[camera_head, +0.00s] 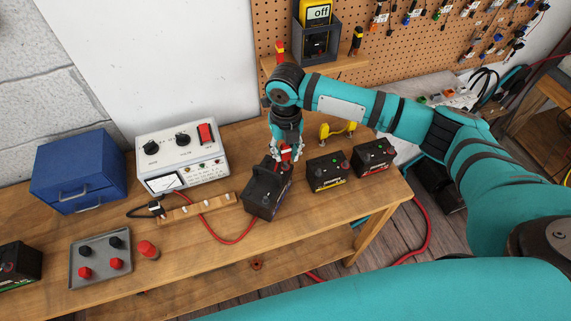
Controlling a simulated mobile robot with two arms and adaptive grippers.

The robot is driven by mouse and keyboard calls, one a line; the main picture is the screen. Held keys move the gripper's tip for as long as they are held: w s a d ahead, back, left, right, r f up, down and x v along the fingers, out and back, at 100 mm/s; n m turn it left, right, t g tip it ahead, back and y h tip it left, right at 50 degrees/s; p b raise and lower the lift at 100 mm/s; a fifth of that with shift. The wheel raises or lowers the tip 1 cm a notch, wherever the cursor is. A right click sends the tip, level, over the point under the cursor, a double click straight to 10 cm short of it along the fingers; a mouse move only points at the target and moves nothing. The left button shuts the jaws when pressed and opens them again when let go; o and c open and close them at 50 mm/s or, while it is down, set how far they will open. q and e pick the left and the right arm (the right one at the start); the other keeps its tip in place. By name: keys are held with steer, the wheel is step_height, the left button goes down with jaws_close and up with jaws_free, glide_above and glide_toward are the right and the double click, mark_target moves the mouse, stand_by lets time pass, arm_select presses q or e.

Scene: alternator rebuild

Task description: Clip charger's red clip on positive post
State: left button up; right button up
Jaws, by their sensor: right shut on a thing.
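The charger (181,155) is a white box with black knobs, a red switch and a dial, standing at the back of the bench. My right gripper (285,158) is shut on the red clip (287,152) above the back edge of a dark battery (266,193). I cannot tell whether the clip touches the positive post, which the gripper hides. The red cable (227,238) loops from the charger along the bench toward the battery. The black clip (156,207) rests at the wooden strip in front of the charger. My left gripper is not in view.
Two more batteries (327,173) (373,158) stand right of the dark one. A grey tray (101,284) with red and black caps and a loose red cap (148,249) lie front left. A blue drawer box (78,170) stands back left. The front bench middle is clear.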

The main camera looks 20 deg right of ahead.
steer(key=shift+f, duration=0.45)
steer(key=o, duration=0.9)
step_height(320, 180, up, 3)
steer(key=p, duration=0.3)
steer(key=shift+r, duration=2.8)
